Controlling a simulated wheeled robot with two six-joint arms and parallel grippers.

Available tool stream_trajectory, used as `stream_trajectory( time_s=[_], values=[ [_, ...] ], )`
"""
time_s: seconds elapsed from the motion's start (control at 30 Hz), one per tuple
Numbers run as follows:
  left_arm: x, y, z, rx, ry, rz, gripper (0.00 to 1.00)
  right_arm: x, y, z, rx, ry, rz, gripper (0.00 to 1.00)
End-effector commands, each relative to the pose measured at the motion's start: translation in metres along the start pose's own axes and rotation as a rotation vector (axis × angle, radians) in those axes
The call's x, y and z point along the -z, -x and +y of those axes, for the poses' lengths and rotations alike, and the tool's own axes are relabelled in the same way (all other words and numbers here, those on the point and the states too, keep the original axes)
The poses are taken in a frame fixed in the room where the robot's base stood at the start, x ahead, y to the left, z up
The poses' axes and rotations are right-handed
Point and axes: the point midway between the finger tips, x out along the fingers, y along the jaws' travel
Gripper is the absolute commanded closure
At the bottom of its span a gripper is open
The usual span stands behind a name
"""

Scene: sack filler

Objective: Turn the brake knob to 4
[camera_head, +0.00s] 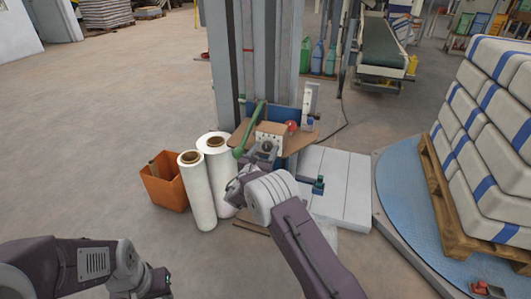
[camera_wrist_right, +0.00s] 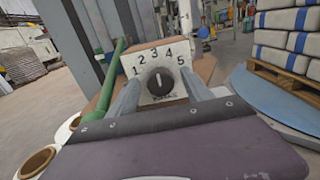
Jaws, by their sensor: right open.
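The black brake knob (camera_wrist_right: 160,82) sits on a white dial plate (camera_wrist_right: 158,64) marked 1 to 5 in the right wrist view. Its white pointer line points roughly straight up, near the 3. My right gripper (camera_wrist_right: 161,84) is open, with one finger on each side of the knob. Whether the fingers touch it I cannot tell. In the head view the right gripper (camera_head: 263,154) is in front of the small control box (camera_head: 271,135), and the knob is not clear there. My left gripper (camera_head: 148,287) is low at the bottom edge, partly cut off.
Two white film rolls (camera_head: 199,190) and an orange bin (camera_head: 163,185) stand left of the machine column (camera_head: 230,60). A green tube (camera_head: 249,131) runs beside the box. A pallet of sacks (camera_head: 480,130) stands on the blue turntable (camera_head: 400,200) at right. Left floor is clear.

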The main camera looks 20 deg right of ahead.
Motion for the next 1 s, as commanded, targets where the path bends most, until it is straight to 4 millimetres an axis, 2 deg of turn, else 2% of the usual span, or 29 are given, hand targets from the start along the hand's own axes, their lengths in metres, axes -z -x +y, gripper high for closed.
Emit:
stream_trajectory(
  time_s=[0.23, 0.27, 0.43, 0.47, 0.77, 1.0],
  values=[
    [0.000, 0.000, 0.000, 0.000, 0.000, 0.000, 0.64, 0.000, -0.002, 0.000, 0.000, 0.000, 0.001, 0.42],
    [0.000, 0.000, 0.000, 0.000, 0.000, 0.000, 0.64, 0.000, -0.002, 0.000, 0.000, 0.000, 0.001, 0.47],
    [0.000, 0.000, 0.000, 0.000, 0.000, 0.000, 0.64, 0.000, -0.002, 0.000, 0.000, 0.000, 0.000, 0.95],
    [0.000, 0.000, 0.000, 0.000, 0.000, 0.000, 0.64, -0.001, -0.002, 0.000, 0.000, 0.000, 0.000, 1.00],
    [-0.001, -0.007, 0.000, 0.000, 0.000, 0.000, 0.64, 0.001, -0.002, 0.000, 0.000, -0.053, 0.000, 1.00],
    [-0.003, -0.025, -0.001, 0.000, 0.000, 0.000, 0.64, 0.003, -0.002, -0.001, 0.000, -0.206, -0.002, 1.00]
  ],
)
